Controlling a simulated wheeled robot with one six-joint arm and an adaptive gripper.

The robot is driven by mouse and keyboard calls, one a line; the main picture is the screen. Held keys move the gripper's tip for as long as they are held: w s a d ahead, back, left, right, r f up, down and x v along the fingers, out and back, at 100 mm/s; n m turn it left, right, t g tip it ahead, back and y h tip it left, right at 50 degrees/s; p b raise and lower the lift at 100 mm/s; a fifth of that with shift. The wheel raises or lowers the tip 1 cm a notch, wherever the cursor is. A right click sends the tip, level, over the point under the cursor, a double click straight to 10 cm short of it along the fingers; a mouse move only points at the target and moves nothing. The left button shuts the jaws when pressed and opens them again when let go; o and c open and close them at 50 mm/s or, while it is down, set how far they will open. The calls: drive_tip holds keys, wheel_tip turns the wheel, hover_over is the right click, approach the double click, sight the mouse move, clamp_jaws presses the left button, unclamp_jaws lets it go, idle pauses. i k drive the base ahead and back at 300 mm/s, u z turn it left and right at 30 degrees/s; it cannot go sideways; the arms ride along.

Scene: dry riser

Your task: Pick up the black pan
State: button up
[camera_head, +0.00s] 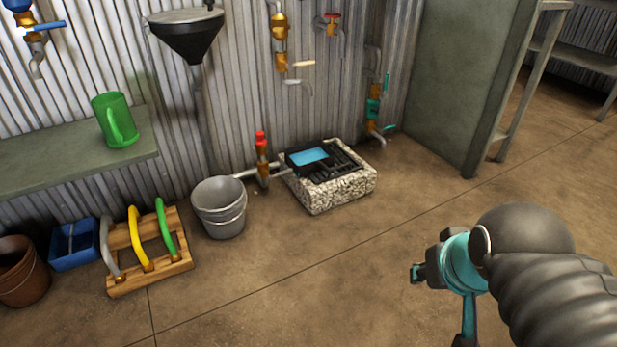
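A small black square pan (308,168) with a flat blue surface inside its rim sits on a black grate (345,161). The grate lies on top of a speckled stone block (338,195) by the corrugated wall. The pan is at the grate's left back part and looks level. My gripper (417,272), teal and dark grey, is at the lower right, well apart from the pan, with bare floor between them in the picture. It is seen from the side and small, so its finger opening cannot be made out. I see nothing held in it.
A red-topped tap (262,158) and a grey bucket (220,205) stand left of the block. A teal-handled pipe (374,108) is behind it. A wooden rack (150,255) with coloured hoses is at left. The floor in front is clear.

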sight(310, 157)
drive_tip(key=z, duration=0.1)
drive_tip(key=k, duration=0.6)
drive_tip(key=u, duration=1.1)
drive_tip(key=i, duration=1.95)
drive_tip(key=z, duration=1.2)
drive_tip(key=i, duration=0.45)
drive_tip(key=z, duration=0.4)
